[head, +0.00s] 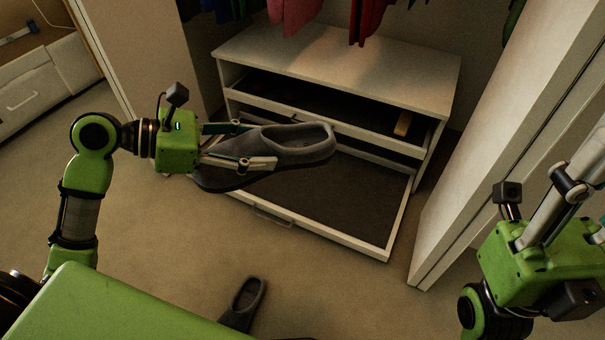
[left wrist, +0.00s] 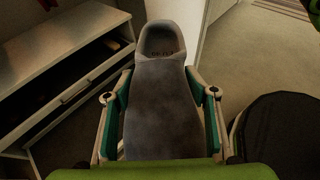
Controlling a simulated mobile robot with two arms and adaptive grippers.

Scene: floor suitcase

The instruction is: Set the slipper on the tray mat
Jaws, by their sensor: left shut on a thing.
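A grey slipper (head: 285,150) is held in my left gripper (head: 262,148), whose fingers are closed on its two sides. It also fills the middle of the left wrist view (left wrist: 162,100), between the two fingers. The slipper is in the air, over the left part of the pulled-out bottom drawer in the head view. The dark tray mat (head: 350,192) lines that drawer, and its visible part is bare.
A second grey slipper (head: 243,300) lies on the carpet, near the bottom edge. The white drawer unit (head: 340,70) has more open drawers above the bottom one, with a small wooden item (head: 403,123) in one. Clothes hang above. A white door panel (head: 510,140) stands at the right.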

